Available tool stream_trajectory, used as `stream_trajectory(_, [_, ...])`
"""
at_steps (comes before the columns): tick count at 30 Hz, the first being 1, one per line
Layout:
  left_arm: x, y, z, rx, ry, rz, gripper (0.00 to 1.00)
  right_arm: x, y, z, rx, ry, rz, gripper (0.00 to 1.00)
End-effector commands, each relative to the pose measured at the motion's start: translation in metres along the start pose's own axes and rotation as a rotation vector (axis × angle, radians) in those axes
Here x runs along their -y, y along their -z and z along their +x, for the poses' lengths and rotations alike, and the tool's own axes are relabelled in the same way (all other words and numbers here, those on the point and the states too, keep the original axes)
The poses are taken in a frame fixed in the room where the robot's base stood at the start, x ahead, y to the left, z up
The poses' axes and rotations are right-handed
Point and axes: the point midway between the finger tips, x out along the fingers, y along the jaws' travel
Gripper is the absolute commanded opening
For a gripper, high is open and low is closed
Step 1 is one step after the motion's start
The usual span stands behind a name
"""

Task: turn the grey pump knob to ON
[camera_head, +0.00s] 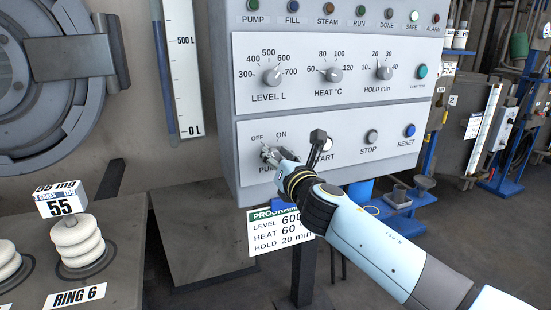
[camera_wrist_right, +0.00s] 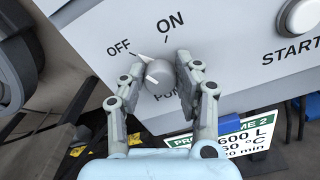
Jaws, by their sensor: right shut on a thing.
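The grey pump knob (camera_wrist_right: 158,77) is on the lower part of the control panel, under the printed OFF and ON marks. In the wrist view its white pointer leans towards OFF. My right gripper (camera_wrist_right: 161,69) has a finger on each side of the knob and is shut on it. In the head view the gripper (camera_head: 272,153) covers most of the knob and part of the PUMP label. My left gripper is not in view.
The START (camera_head: 326,145), STOP (camera_head: 371,137) and RESET (camera_head: 409,131) buttons sit to the right of the knob. LEVEL, HEAT and HOLD dials are above. A programme card (camera_head: 276,232) hangs below the panel. White ring stacks (camera_head: 77,241) stand at lower left.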

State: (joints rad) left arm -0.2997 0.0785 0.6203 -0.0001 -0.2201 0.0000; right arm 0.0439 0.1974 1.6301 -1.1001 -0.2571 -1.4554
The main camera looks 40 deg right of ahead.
Motion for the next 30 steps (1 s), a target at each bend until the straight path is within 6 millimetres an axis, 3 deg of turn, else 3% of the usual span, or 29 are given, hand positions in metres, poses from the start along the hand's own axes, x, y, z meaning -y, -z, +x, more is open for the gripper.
stream_trajectory(30, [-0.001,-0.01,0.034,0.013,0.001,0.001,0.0,0.005,0.004,0.0,-0.001,0.002,0.896,0.0])
